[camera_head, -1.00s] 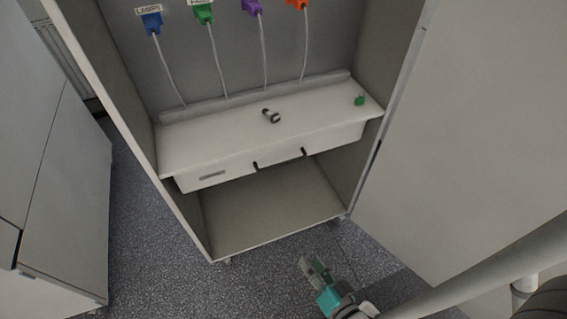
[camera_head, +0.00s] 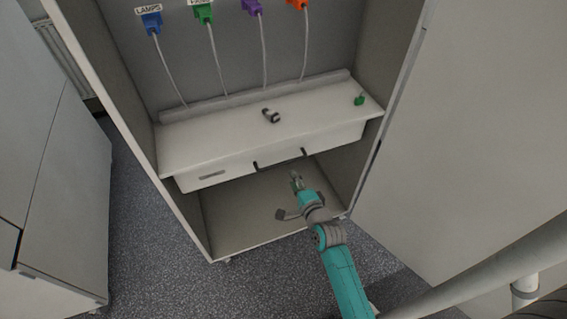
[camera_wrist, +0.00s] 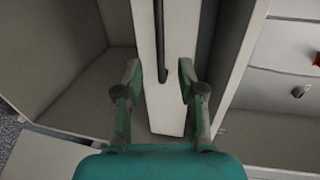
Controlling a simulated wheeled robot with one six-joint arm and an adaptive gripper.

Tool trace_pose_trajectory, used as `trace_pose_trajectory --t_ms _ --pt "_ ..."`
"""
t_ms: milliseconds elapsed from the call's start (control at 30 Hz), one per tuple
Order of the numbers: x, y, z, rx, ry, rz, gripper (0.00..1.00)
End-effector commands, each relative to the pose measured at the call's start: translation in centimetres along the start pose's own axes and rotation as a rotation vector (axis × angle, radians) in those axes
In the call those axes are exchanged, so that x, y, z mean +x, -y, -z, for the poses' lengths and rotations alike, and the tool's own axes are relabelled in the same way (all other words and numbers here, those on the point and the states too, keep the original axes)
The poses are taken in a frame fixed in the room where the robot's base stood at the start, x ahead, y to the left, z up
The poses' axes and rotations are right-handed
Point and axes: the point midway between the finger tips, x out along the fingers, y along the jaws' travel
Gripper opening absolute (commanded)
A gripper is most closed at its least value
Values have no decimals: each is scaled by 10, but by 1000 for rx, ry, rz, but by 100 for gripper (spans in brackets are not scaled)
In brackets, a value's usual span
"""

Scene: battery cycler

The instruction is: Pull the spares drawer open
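The spares drawer (camera_head: 235,172) is the white drawer under the shelf in the open cabinet, with a small label at its left. It looks shut. A dark bar handle (camera_wrist: 160,45) runs along its front; its ends show as two dark marks in the head view. My gripper (camera_head: 296,177) is just below and in front of the handle's right end. In the wrist view my gripper (camera_wrist: 159,74) is open, its two fingers on either side of the white drawer front and the handle's end. Nothing is visibly gripped; contact with the handle cannot be told.
A dark bolt-like part (camera_head: 270,115) and a small green piece (camera_head: 360,99) lie on the shelf (camera_head: 205,132) above the drawer. Several coloured plugs on cables hang behind. The open cabinet door (camera_head: 470,140) stands to the right. The compartment below (camera_head: 235,225) is empty except for my arm.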

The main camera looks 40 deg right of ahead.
Motion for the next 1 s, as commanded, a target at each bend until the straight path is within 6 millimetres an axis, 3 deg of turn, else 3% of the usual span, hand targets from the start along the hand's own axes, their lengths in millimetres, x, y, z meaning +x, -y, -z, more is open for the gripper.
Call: trace_pose_trajectory --t_ms 600,1000 --pt "89 0 -1 -5 1 1 39" --pt "102 0 -1 -4 0 0 39"
